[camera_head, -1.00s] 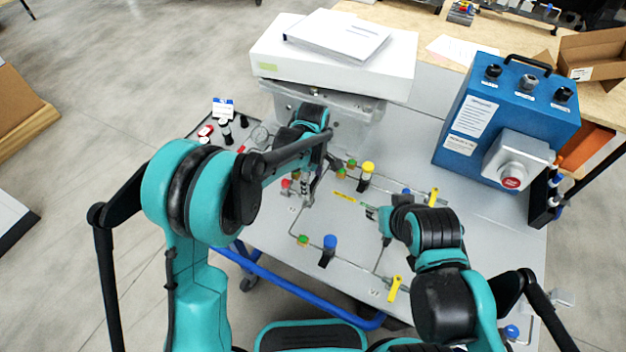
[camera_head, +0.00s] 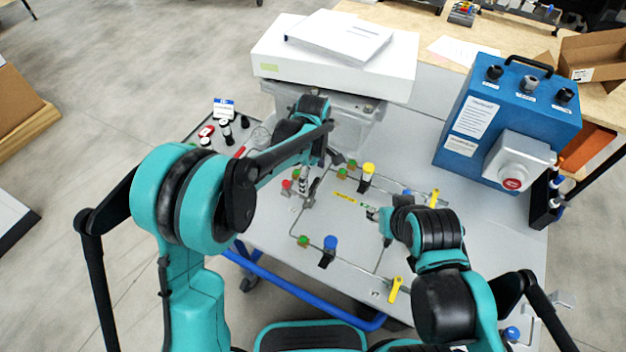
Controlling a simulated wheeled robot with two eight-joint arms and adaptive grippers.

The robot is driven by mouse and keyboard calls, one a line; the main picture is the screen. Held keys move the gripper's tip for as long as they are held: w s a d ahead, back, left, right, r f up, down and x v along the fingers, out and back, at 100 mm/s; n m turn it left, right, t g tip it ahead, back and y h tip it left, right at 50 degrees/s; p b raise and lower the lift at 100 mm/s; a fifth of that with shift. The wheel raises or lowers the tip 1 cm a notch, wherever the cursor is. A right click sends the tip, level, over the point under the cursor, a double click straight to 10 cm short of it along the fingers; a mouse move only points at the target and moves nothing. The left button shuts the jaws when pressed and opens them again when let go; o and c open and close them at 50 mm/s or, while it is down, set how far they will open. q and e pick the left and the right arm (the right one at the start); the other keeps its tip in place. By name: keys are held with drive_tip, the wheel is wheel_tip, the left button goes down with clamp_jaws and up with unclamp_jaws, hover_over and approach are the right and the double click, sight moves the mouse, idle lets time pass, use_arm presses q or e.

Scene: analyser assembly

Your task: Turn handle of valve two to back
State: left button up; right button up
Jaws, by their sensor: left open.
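The grey work surface (camera_head: 290,236) carries thin pipes with valves. A yellow-handled valve (camera_head: 396,288) stands at the front right, and another yellow handle (camera_head: 434,198) stands at the back right. I cannot tell from their labels which is valve two. My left gripper (camera_head: 306,188) points down at the left of the pipework, beside a red fitting (camera_head: 287,185). It is open, and I see nothing between its fingers. My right gripper (camera_head: 370,213) is over the middle of the surface, apart from both yellow handles. Its fingers are small and partly hidden by its wrist.
A yellow-capped part (camera_head: 368,169) and a blue-capped part (camera_head: 330,243) stand upright among the pipes. A blue control box (camera_head: 505,125) with a red button is at the right. A white instrument (camera_head: 333,60) fills the back. The front middle surface is mostly clear.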

sight(313, 186)
use_arm(q)
wheel_tip(313, 186, up, 10)
drive_tip(key=shift+f, duration=0.2)
idle(0.4)
